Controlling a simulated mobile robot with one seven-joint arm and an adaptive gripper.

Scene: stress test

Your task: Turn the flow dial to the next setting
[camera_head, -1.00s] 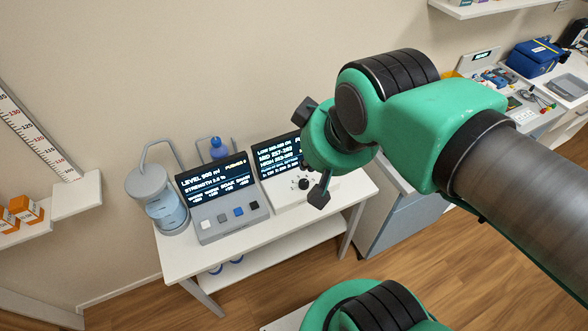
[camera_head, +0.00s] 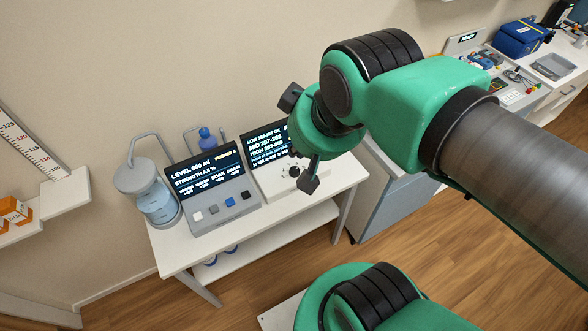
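A white console (camera_head: 270,183) with a dark text screen stands on the white table. A small dark round dial (camera_head: 294,171) with dots around it sits on its front panel; I take it for the flow dial, but its label and pointer are too small to read. My gripper (camera_head: 300,141) is in front of the console, its two dark fingers spread wide apart and empty. The lower finger shows just right of the dial in the picture; whether it touches anything I cannot tell. My wrist hides the right part of the screen.
A grey console (camera_head: 218,200) with a screen and several square buttons stands left of the white one. A glass vessel (camera_head: 158,203) and a blue-topped bottle (camera_head: 205,136) stand nearby. A cabinet (camera_head: 385,200) is to the right of the table (camera_head: 180,255).

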